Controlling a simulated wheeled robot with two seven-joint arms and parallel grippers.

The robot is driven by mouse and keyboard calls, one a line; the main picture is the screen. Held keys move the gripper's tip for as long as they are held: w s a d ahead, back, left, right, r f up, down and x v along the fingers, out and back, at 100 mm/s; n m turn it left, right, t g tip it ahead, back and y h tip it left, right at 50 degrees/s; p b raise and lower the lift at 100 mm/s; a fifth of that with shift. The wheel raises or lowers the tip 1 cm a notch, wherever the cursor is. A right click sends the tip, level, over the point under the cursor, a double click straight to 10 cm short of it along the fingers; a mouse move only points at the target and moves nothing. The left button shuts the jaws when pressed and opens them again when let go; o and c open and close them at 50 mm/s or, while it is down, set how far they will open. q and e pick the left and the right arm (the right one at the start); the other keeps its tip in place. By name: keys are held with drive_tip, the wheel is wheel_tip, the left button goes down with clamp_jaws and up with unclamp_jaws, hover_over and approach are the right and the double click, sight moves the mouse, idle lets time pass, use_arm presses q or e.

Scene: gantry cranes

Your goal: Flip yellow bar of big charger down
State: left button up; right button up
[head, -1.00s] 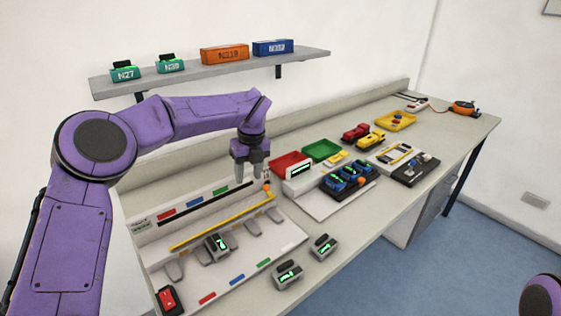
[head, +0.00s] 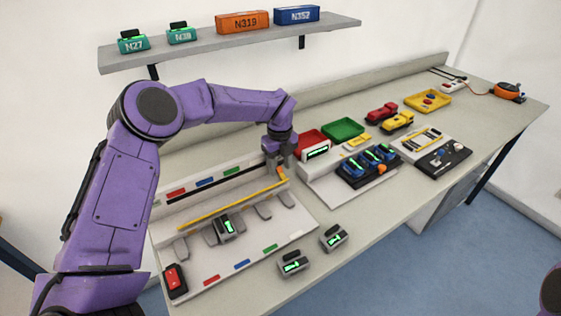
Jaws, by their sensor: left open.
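The big charger (head: 205,268) is the pale board at the left of the bench. Its yellow bar (head: 228,205) runs slantwise across it, behind a row of grey slots, with an orange end at the right. One grey battery with a green display (head: 229,227) sits in a slot. My left gripper (head: 279,172) is open and points down at the bar's right end. Its fingers are at the orange tip and partly hide it; I cannot tell whether they touch it. My right gripper is out of view.
Two loose grey batteries (head: 293,264) lie at the bench's front edge. A red switch (head: 175,280) is at the board's front left corner. A smaller charger with blue batteries (head: 365,164) stands to the right. A shelf (head: 205,51) with boxes hangs above.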

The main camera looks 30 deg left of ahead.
use_arm(q)
drive_tip(key=shift+s+r, duration=0.25)
drive_tip(key=shift+s, duration=0.1)
drive_tip(key=shift+s+r, duration=0.15)
drive_tip(key=shift+s, duration=0.05)
drive_tip(key=c, duration=0.9)
drive_tip(key=shift+w, duration=0.15)
clamp_jaws()
drive_tip(key=shift+d, duration=0.15)
drive_tip(key=shift+f+b, duration=0.25)
drive_tip(key=shift+b, duration=0.4)
drive_tip(key=d+t+y+b, duration=0.1)
drive_tip(key=y+b, duration=0.2)
drive_tip(key=b, duration=0.3)
drive_tip(key=s+d+t+y+b, duration=0.1)
drive_tip(key=t+y+b, duration=0.1)
drive_tip(key=b, duration=0.4)
drive_tip(key=s+d+t+y+b, duration=0.1)
drive_tip(key=t+y+b, duration=0.1)
drive_tip(key=b, duration=0.4)
drive_tip(key=shift+s+d+r+y, duration=0.25)
drive_tip(key=shift+d+y, duration=0.1)
drive_tip(key=shift+y, duration=0.45)
drive_tip(key=shift+d+r+t+y+b, duration=0.25)
drive_tip(key=shift+y+b, duration=0.25)
drive_tip(key=shift+b, duration=0.45)
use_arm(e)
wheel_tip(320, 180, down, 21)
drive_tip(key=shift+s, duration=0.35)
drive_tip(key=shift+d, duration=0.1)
